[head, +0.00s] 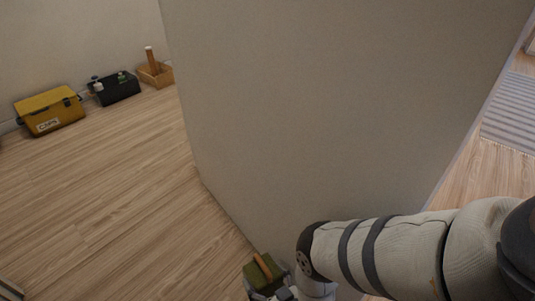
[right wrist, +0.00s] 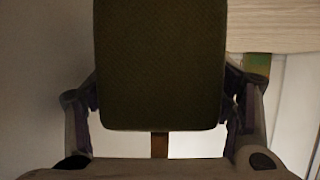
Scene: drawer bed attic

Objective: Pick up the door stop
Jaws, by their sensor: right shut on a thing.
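The door stop (head: 258,278) is a dark olive-green block with a brown strip along it, low in the middle of the head view. My right gripper (head: 271,284) is shut on it. In the right wrist view the door stop (right wrist: 160,65) fills the space between the two fingers, one on each side, and a brown piece shows below it. Its far end is cut off by the top of that view. My left gripper is not in view.
A tall beige wall (head: 330,100) stands close beside my right arm. A yellow toolbox (head: 50,110), a black box (head: 118,90) and a wooden box (head: 156,77) sit along the back wall. The wood floor (head: 120,190) at left is clear. A striped rug (head: 510,112) lies at right.

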